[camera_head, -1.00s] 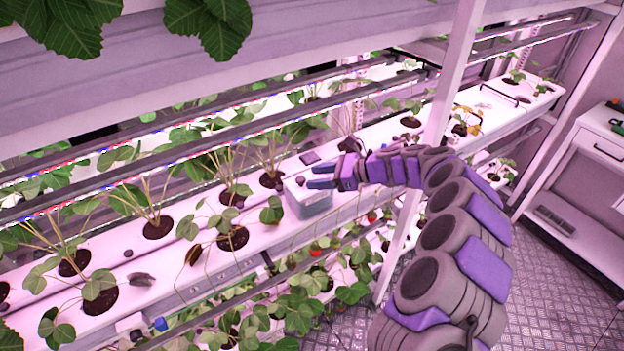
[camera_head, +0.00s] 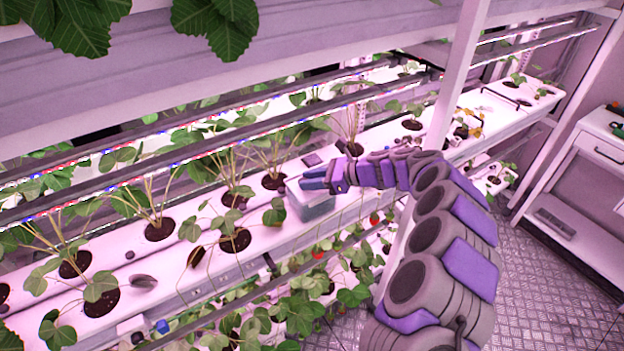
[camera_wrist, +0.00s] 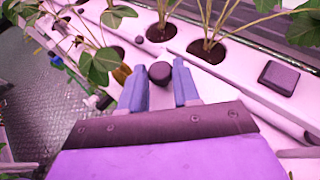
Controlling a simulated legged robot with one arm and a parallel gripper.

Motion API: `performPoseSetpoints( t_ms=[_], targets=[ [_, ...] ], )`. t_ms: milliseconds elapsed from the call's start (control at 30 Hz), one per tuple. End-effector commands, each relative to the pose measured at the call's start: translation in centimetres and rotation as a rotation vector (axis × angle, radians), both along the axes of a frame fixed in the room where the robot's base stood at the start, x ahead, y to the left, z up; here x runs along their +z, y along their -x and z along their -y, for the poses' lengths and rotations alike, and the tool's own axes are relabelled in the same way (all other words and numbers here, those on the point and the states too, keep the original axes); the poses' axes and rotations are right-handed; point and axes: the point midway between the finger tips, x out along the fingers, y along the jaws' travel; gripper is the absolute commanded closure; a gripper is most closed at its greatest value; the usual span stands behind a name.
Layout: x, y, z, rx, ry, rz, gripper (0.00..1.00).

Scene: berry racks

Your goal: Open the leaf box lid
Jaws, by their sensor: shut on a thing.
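The leaf box (camera_head: 313,208) is a small pale translucent box at the front edge of the white planting rack, near the middle of the head view. My gripper (camera_head: 309,180) is directly over its top. In the wrist view, the dark round knob (camera_wrist: 159,73) of the lid sits between my two blue fingertips, which are shut on it. In the head view, the fingers hide the knob and much of the lid. The lid looks to be still on the box; no clear gap shows between them.
Potted leafy plants stand along the rack on both sides, with one plant (camera_head: 274,214) close left of the box. A dark square block (camera_head: 312,160) lies behind it. A white post (camera_head: 455,90) stands to the right. Leaves and red berries hang below.

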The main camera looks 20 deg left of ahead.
Motion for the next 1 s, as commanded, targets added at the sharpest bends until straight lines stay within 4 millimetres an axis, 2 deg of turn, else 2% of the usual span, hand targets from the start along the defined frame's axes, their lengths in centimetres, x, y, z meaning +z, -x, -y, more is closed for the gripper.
performPoseSetpoints(
  t_ms=[100,467,1000],
  targets=[
    [-0.1,0.0,-0.2,0.002,0.000,-0.001,1.00],
    [-0.1,-0.2,0.0,0.001,-0.001,-0.001,1.00],
    [-0.1,-5.3,4.6,-0.006,0.006,-0.001,1.00]
  ],
)
